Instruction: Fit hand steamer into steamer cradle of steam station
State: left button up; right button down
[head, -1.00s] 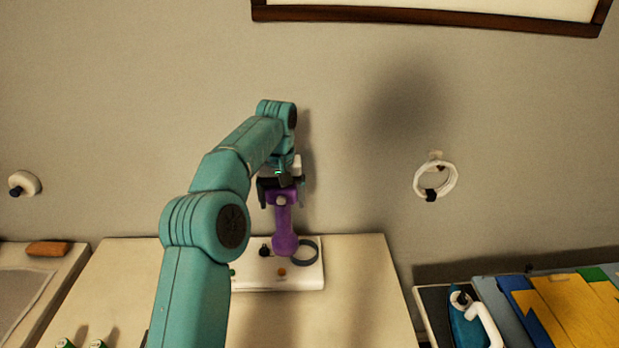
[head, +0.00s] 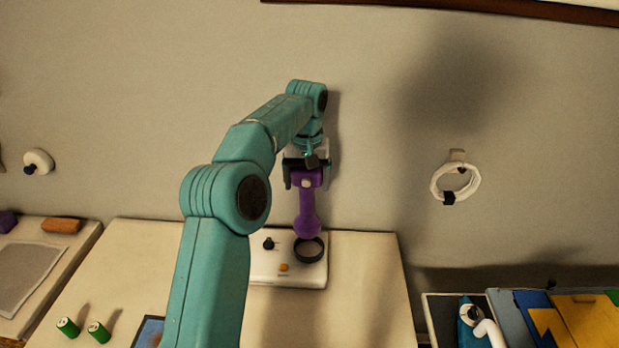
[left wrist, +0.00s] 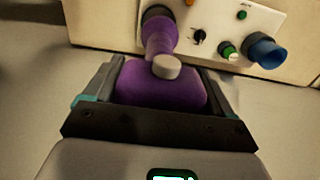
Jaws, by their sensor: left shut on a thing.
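The purple hand steamer (head: 307,212) hangs upright from my left gripper (head: 306,178), which is shut on its upper part. In the left wrist view the steamer (left wrist: 160,85) fills the space between the fingers of the gripper (left wrist: 158,100). The white steam station (head: 262,268) lies on the table against the wall. Its steamer cradle, a dark ring (head: 309,250), is at the station's right end. The steamer's lower end is at the ring's back edge in the head view; I cannot tell whether it touches. My right gripper is not in view.
The station carries a black knob (head: 268,244) and an orange button (head: 284,267). Green cans (head: 98,331) stand at the table's front left. A white ring (head: 455,184) hangs on the wall. Folded cloths (head: 590,320) lie at the right. The table's right part is clear.

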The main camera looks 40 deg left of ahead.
aim_at(308, 197)
pick_arm(q)
jog(key=shift+a+f, duration=0.1)
jog(key=shift+w+d+f+b, duration=0.35)
jog(key=shift+d+f, duration=0.05)
jog(key=shift+d, duration=0.05)
jog(key=shift+s+f, duration=0.1)
jog(key=shift+f, duration=0.15)
jog(key=f+b, duration=0.2)
jog(key=f, duration=0.1)
jog(key=shift+s+a+f+b, duration=0.1)
jog(key=shift+a+f+b, duration=0.15)
jog(key=shift+b, duration=0.15)
jog(key=shift+d+f+b, duration=0.2)
jog(key=shift+f+b, duration=0.1)
jog(key=shift+f, duration=0.1)
jog(key=shift+s+a, duration=0.1)
jog(key=shift+a, duration=0.15)
jog(key=shift+w+d, duration=0.2)
jog(key=shift+s+a, duration=0.2)
jog(key=shift+p, duration=0.3)
